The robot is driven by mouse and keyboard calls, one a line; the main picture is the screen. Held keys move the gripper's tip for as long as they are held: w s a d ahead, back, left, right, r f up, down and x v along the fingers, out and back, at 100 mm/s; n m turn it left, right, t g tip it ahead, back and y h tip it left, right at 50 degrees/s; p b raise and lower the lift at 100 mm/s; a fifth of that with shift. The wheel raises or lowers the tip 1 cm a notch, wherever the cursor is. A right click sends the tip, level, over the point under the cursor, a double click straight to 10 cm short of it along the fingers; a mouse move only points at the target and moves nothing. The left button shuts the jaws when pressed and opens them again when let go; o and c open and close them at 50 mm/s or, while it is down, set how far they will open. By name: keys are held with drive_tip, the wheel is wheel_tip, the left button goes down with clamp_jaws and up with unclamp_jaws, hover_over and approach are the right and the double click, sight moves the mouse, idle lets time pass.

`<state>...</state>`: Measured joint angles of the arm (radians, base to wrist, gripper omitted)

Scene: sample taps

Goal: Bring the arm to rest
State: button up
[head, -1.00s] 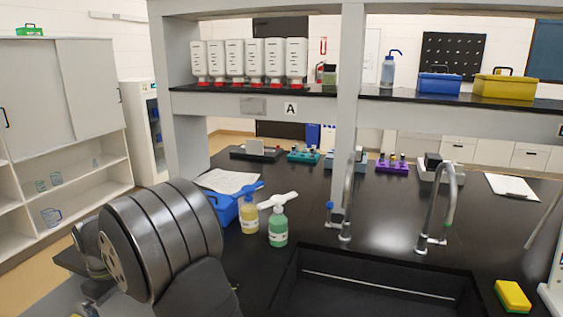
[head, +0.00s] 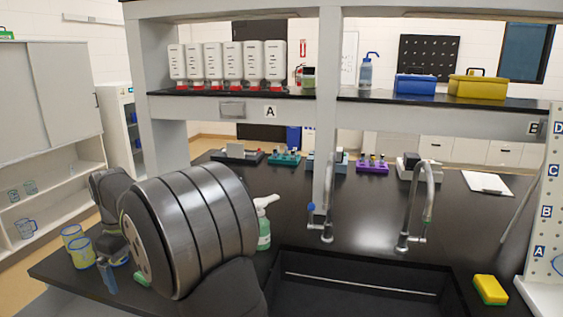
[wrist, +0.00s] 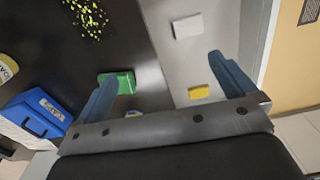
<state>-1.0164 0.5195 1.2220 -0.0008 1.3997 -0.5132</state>
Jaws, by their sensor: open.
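My arm (head: 190,225) fills the lower left of the head view, bent over the bench's left part. In the wrist view my gripper (wrist: 163,70) has its two blue fingers wide apart, with nothing held between them. Beyond the left finger a green block (wrist: 124,80) lies on the dark surface. Near the right finger a yellow block (wrist: 199,92) lies on a grey surface, with a white block (wrist: 187,26) farther up.
The sink (head: 360,300), taps (head: 425,205) and yellow sponge (head: 490,289) are to the right. A blue box (wrist: 35,118) shows in the wrist view.

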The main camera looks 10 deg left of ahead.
drive_tip(key=w+d+m, duration=0.1)
drive_tip(key=w+d, duration=0.9)
drive_tip(key=d, duration=0.5)
drive_tip(key=shift+w, duration=0.4)
